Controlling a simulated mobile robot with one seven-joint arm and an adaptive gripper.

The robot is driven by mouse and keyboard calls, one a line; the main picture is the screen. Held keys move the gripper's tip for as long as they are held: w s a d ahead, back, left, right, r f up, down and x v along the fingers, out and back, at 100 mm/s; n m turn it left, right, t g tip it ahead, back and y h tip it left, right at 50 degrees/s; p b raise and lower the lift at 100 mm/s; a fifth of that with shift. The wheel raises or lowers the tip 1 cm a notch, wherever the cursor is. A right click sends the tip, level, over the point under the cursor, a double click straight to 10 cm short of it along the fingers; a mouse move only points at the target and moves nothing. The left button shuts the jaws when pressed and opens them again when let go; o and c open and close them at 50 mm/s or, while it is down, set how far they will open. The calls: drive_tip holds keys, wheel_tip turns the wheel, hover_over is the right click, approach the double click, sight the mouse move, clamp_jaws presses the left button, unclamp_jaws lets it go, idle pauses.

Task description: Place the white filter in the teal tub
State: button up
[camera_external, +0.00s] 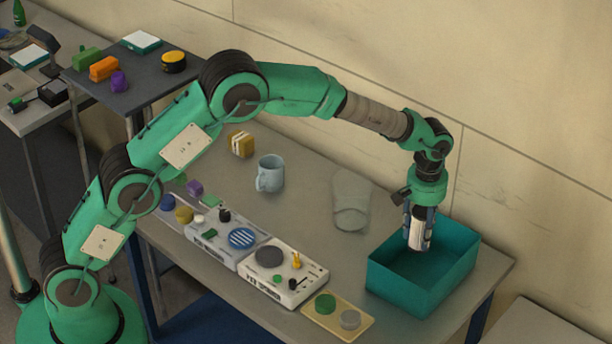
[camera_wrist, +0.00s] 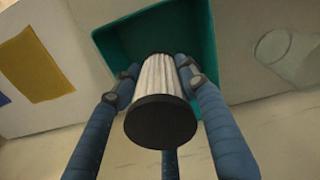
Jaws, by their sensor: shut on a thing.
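The white filter (camera_wrist: 158,82) is a pleated white cylinder with dark end caps. My gripper (camera_wrist: 160,85) is shut on it, with blue fingers around its sides in the wrist view. In the external view the filter (camera_external: 417,229) hangs upright from my gripper (camera_external: 418,222). The teal tub (camera_external: 404,298) is an open rectangular box near the table's right end. The filter is over the tub's opening, with its lower end around rim height or a little below; I cannot tell exactly. The tub (camera_wrist: 109,44) also shows behind the filter in the wrist view. No other object shows inside it.
A yellow tray (camera_external: 338,318) with two round pieces sits in front. White devices (camera_external: 283,272), a light blue mug (camera_external: 270,174) and a yellow-brown block (camera_external: 241,144) stand further left. The wall runs behind the table.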

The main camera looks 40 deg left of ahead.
sight(419, 243)
wheel_tip(419, 243, down, 4)
drive_tip(key=shift+f, duration=0.5)
drive_tip(key=shift+f, duration=3.1)
drive_tip(key=shift+f, duration=1.85)
drive_tip(key=shift+f, duration=0.2)
drive_tip(key=o, duration=1.1)
drive_tip(key=shift+o, duration=0.6)
